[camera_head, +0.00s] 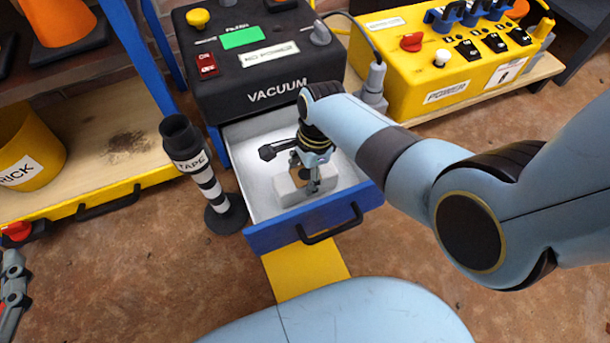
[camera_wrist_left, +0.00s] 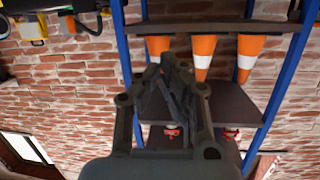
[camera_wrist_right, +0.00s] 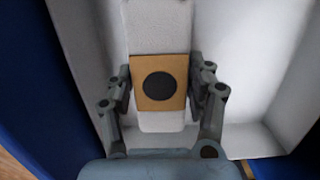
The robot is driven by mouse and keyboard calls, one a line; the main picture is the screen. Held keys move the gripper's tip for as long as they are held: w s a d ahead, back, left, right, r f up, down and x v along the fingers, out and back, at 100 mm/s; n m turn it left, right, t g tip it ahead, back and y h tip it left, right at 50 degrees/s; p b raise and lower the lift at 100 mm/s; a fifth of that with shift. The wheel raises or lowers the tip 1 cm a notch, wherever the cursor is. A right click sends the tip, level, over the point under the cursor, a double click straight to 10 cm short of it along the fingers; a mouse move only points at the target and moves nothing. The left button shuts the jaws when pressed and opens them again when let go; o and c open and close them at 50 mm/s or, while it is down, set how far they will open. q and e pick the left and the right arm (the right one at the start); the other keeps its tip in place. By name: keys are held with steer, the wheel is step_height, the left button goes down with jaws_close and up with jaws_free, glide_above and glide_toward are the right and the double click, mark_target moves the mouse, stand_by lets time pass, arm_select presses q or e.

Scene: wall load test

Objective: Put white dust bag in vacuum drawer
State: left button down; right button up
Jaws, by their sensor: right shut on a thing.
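The white dust bag (camera_head: 287,193), with a tan plate and dark round hole, is inside the open vacuum drawer (camera_head: 275,236). My right gripper (camera_head: 306,183) reaches down into the drawer and is shut on the bag. In the right wrist view the bag (camera_wrist_right: 157,25) sits between the fingers (camera_wrist_right: 158,85), with the drawer's white interior around it. I cannot tell whether the bag touches the drawer floor. My left gripper (camera_head: 13,285) is at the far left edge, away from the drawer. Its fingers (camera_wrist_left: 172,75) look closed and empty in the left wrist view.
The black vacuum unit (camera_head: 270,70) stands behind the drawer. A tape post (camera_head: 200,172) stands close to the drawer's left side. A yellow power box (camera_head: 445,65) is at the back right. A shelf with orange cones (camera_wrist_left: 200,55) shows in the left wrist view.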

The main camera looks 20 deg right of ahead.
arm_select(q)
steer(key=shift+w+r, duration=0.2)
steer(key=shift+r, duration=0.2)
arm_select(e)
steer(key=shift+f, duration=0.1)
arm_select(q)
steer(key=shift+w+d+r+t, duration=0.1)
steer(key=shift+w+r+t, duration=0.1)
steer(key=shift+r+t, duration=0.15)
arm_select(e)
steer(key=shift+f, duration=0.15)
steer(key=o, duration=1.2)
steer(key=shift+c, duration=0.2)
arm_select(q)
steer(key=shift+w+r, duration=0.1)
steer(key=shift+w, duration=0.05)
